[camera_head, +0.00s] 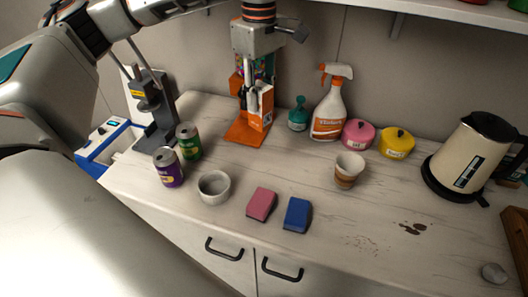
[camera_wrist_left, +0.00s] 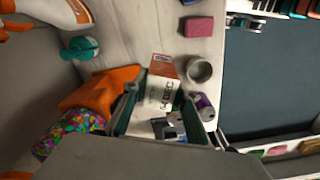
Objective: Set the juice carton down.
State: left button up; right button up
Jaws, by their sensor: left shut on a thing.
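The juice carton (camera_head: 267,106), white with orange, is upright in the head view, in front of an orange candy dispenser (camera_head: 241,133). My left gripper (camera_head: 252,97) comes down from above and is shut on the carton, hiding part of its left side. In the left wrist view the carton (camera_wrist_left: 161,88) sits between the two fingers of my left gripper (camera_wrist_left: 157,108). I cannot tell whether its bottom touches the counter (camera_head: 320,205). My right gripper is not in view.
A green can (camera_head: 188,142), a purple can (camera_head: 168,168) and a white bowl (camera_head: 214,188) stand to the left. A teal bottle (camera_head: 298,116) and spray bottle (camera_head: 328,108) stand right of the carton. Bare counter lies between the carton, the bowl and a paper cup (camera_head: 347,172).

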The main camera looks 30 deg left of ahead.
aim_at(260, 112)
pick_arm(q)
notch_tip(260, 112, down, 17)
jog(key=shift+r+p, duration=0.1)
jog(key=shift+p, duration=0.2)
dwell(0.3)
jog(key=o, duration=0.8)
jog(key=shift+f, duration=0.2)
jog(key=o, duration=0.4)
jog(key=shift+o, duration=0.2)
jog(key=shift+r, duration=0.1)
notch_tip(260, 112, up, 12)
jog(key=shift+r+b, duration=0.1)
jog(key=shift+b, duration=0.35)
